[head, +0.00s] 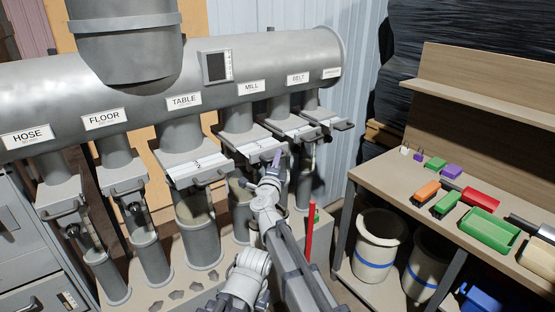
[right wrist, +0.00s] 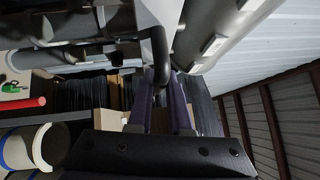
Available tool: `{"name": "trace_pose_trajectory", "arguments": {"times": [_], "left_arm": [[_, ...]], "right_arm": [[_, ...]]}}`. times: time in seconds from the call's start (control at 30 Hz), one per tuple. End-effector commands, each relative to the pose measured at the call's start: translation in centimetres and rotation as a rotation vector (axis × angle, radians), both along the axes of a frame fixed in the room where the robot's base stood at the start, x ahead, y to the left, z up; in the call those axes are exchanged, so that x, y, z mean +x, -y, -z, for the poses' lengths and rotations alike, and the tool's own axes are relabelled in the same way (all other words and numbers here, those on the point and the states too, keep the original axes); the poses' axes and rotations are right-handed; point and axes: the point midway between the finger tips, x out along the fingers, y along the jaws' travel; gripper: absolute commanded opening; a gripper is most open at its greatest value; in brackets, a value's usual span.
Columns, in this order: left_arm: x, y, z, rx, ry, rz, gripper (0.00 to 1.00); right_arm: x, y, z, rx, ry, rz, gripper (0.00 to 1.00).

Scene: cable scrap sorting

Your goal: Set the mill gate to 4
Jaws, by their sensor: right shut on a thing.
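The mill gate (head: 243,139) is a pale sliding plate under the MILL label (head: 251,87) on the grey duct. My right gripper (head: 276,160), with purple fingers, is at the front of this gate. In the right wrist view the right gripper (right wrist: 163,88) is shut on a dark bar-like handle (right wrist: 160,48), which passes between its two fingers. My wrist hides most of the mill gate handle in the head view, and the gate's scale marks are too small to read. My left gripper is not in view.
The table gate (head: 196,169) is to the left and the belt gate (head: 288,126) close on the right, with their handles jutting out. A red upright post (head: 310,232) stands right of my arm.

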Motion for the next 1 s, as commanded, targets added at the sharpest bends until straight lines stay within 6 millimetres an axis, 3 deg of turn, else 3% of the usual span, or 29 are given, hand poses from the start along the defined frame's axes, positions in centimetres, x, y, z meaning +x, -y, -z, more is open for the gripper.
{"name": "trace_pose_trajectory", "arguments": {"times": [0.4, 0.7, 0.93, 0.97, 1.0], "left_arm": [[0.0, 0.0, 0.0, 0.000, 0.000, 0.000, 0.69], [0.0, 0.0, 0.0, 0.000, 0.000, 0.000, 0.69], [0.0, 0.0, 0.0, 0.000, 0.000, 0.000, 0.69], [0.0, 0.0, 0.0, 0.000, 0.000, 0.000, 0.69], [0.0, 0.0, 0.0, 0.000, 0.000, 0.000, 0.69]], "right_arm": [[-0.1, 0.0, 0.0, 0.001, -0.001, 0.000, 0.00], [-3.1, 2.0, 0.0, 0.001, -0.001, 0.000, 0.00], [-3.0, 2.0, 0.1, 0.002, 0.000, 0.002, 0.00], [-3.0, 2.0, 0.1, 0.002, 0.000, 0.002, 0.18], [-3.0, 2.0, 0.1, 0.002, -0.001, 0.002, 0.23]]}}
